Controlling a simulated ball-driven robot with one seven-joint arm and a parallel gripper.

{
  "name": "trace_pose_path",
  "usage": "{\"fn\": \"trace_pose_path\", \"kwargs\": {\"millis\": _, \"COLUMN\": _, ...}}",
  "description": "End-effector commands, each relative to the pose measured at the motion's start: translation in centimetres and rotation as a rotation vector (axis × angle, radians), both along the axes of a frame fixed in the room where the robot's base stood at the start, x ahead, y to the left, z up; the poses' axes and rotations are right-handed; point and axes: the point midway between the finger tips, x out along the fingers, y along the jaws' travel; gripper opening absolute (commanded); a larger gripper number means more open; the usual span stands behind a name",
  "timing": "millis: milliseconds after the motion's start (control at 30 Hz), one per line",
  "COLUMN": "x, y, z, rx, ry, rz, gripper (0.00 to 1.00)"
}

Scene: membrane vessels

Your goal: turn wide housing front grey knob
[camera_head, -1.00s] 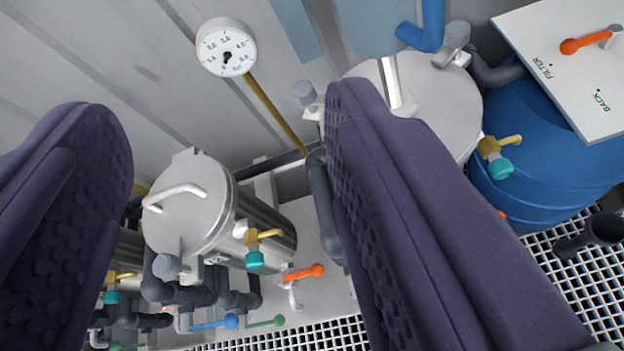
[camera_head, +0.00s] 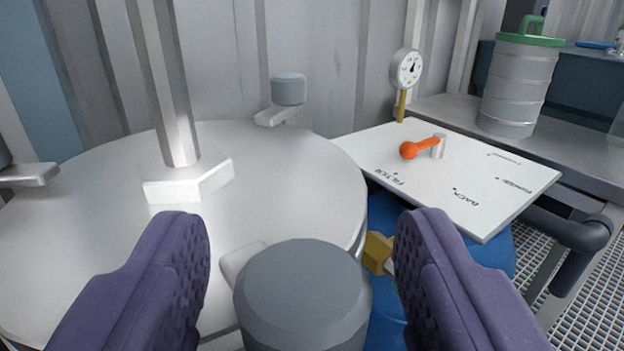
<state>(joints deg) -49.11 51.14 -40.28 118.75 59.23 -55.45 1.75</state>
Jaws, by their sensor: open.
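The wide housing is a steel vessel with a broad round lid (camera_head: 290,180) that fills the left of the view. Its front grey knob (camera_head: 303,295) is a thick faceted cylinder at the lid's near edge, at the bottom middle. My gripper (camera_head: 306,228) is open. One purple finger is left of the knob and the other right of it, with a visible gap on each side. Neither finger appears to touch the knob. I cannot tell how far the fingertips reach down beside it.
A second grey knob (camera_head: 288,88) stands at the lid's far edge, and a part of another is at far left. A steel post (camera_head: 172,85) rises from the lid. To the right are a white panel (camera_head: 480,190) with an orange handle (camera_head: 422,148), a gauge (camera_head: 407,68) and a yellow valve (camera_head: 377,252).

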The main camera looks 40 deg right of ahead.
Motion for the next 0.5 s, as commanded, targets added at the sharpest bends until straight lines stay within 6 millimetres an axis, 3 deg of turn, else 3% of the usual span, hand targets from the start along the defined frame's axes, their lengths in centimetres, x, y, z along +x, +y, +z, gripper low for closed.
{"fn": "trace_pose_path", "kwargs": {"millis": 367, "x": 0.79, "y": -0.56, "z": 0.07, "rx": 0.001, "ry": 0.001, "rz": 0.0, "gripper": 0.58}}
{"fn": "trace_pose_path", "kwargs": {"millis": 500, "x": 0.79, "y": -0.55, "z": 0.06, "rx": 0.001, "ry": 0.001, "rz": 0.0, "gripper": 0.26}}
